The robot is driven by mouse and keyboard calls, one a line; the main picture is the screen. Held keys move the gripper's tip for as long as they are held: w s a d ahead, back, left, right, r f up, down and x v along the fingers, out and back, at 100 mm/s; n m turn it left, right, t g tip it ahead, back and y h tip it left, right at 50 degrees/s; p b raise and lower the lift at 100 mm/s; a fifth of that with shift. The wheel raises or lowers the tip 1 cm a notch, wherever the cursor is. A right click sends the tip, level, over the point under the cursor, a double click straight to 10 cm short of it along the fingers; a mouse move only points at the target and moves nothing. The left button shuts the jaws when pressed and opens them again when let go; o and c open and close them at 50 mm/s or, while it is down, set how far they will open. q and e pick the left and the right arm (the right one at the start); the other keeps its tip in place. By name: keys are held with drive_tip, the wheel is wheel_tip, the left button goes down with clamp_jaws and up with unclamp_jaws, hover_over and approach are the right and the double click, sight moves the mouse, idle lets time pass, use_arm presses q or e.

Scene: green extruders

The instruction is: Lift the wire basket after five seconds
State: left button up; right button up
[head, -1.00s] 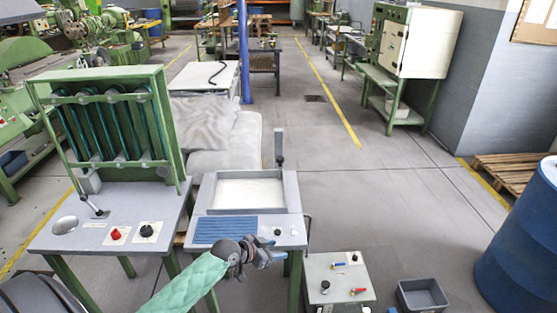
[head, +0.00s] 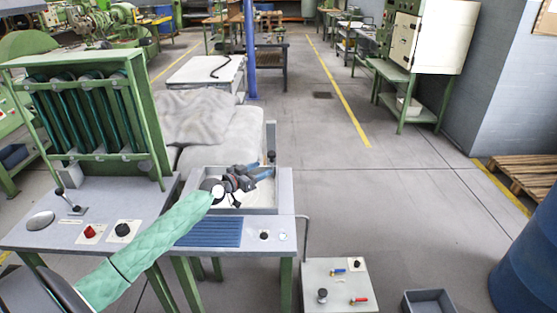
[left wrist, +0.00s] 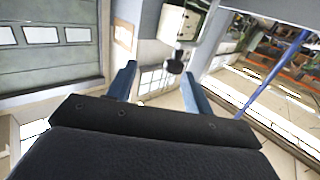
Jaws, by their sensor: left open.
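A grey square basin (head: 190,206) with pale white contents is set in the top of a grey bench (head: 277,222). I cannot make out a wire basket; my arm and gripper hide part of the basin. An upright post (head: 271,137) with a black knob (head: 271,156) stands at the basin's back right corner. My left gripper (head: 262,171) is open above the basin, its blue fingers pointing right towards the post, close to the knob. In the left wrist view the black knob (left wrist: 175,64) shows ahead between the open fingers. My right gripper is not in view.
A green-framed unit with dark tubes (head: 90,110) stands on the left bench. A light cabinet with valves (head: 335,285), a grey bin (head: 428,302) and a blue barrel (head: 530,255) are at the front right. The floor (head: 390,210) behind them is clear.

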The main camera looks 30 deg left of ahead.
sight(269, 154)
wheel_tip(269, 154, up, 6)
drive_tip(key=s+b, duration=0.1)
use_arm(q)
drive_tip(key=shift+n+t+y, duration=0.3)
drive_tip(key=shift+t+y, duration=0.1)
drive_tip(key=w, duration=0.2)
drive_tip(key=w+r+p, duration=0.1)
drive_tip(key=w, duration=0.2)
drive_tip(key=w+a+p, duration=0.1)
drive_tip(key=w, duration=0.2)
drive_tip(key=shift+w+r, duration=0.1)
drive_tip(key=shift+r, duration=0.05)
drive_tip(key=shift+w+d, duration=0.25)
drive_tip(key=shift+w, duration=0.35)
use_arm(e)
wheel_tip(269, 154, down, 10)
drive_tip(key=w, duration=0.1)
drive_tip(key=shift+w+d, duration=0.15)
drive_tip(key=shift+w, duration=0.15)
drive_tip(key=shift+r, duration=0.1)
